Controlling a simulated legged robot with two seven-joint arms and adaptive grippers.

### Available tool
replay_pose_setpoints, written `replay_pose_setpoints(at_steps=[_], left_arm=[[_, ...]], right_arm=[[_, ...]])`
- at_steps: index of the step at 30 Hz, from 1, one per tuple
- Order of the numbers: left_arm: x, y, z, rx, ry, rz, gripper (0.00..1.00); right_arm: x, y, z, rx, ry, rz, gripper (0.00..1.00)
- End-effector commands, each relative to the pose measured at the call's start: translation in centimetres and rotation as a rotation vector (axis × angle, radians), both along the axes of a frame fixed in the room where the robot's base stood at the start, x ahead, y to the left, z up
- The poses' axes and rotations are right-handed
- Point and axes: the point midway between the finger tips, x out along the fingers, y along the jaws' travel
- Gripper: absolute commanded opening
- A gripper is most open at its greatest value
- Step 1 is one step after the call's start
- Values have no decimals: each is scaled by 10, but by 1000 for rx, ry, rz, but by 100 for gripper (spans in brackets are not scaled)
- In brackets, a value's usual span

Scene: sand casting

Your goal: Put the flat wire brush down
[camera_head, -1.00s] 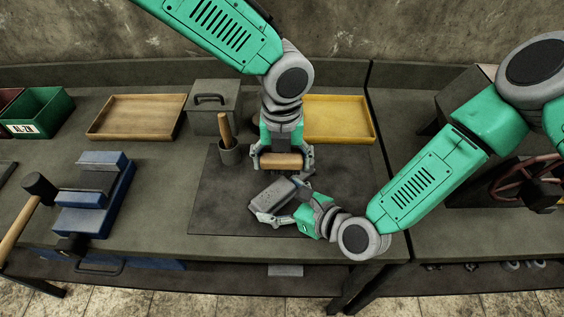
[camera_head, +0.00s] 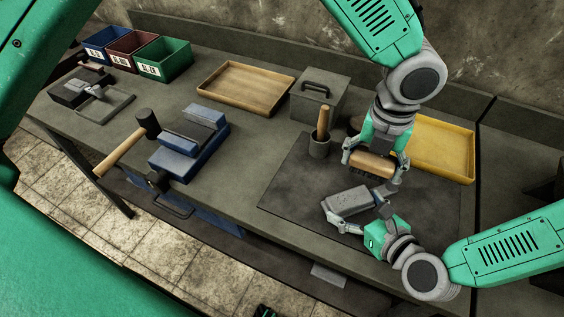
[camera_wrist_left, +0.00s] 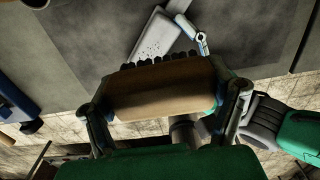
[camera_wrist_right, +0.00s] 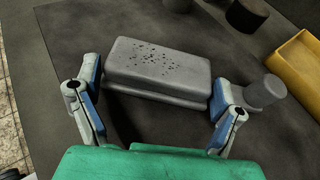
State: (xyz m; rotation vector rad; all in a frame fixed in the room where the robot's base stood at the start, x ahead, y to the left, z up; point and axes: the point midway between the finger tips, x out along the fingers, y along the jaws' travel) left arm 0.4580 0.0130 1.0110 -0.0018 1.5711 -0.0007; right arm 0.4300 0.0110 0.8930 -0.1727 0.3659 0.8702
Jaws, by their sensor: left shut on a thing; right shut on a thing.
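The flat wire brush has a light wooden block (camera_head: 372,164) with dark bristles on its underside. My left gripper (camera_head: 374,166) is shut on it and holds it over the dark mat (camera_head: 285,195). The block and bristles also show in the left wrist view (camera_wrist_left: 160,92). My right gripper (camera_head: 346,208) is shut on a grey metal block with dark specks (camera_head: 347,200), just below and left of the brush in the head view. The block also fills the jaws in the right wrist view (camera_wrist_right: 160,68). I cannot tell whether the block touches the mat.
A grey cup (camera_head: 319,147) with a wooden-handled tool stands left of the brush. Behind are a lidded grey box (camera_head: 318,96), a yellow tray (camera_head: 443,150) and a wooden tray (camera_head: 245,88). A blue vise (camera_head: 190,145) and a hammer (camera_head: 125,146) lie left. The mat's left part is clear.

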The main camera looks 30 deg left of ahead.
Motion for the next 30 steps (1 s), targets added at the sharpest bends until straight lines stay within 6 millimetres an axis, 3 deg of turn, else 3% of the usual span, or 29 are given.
replay_pose_setpoints(at_steps=[5, 10, 15, 18, 23, 30], left_arm=[[11, 47, -3, 14, -14, 5, 45], [17, 129, -10, 26, -24, 4, 45], [3, 204, -18, 21, -17, 3, 45], [-8, 234, -23, 12, -9, 2, 45], [-22, 260, -29, 1, 0, 0, 45], [-25, 265, -71, 1, 5, -3, 45]], right_arm=[[1, -3, -2, -6, 2, -6, 72], [1, -3, -2, -6, 1, -6, 72], [2, -3, -2, -6, 1, -6, 72], [2, -2, -2, -5, 1, -6, 72], [1, -2, -2, -4, 0, -5, 72], [1, -1, -1, -2, 1, -3, 72]])
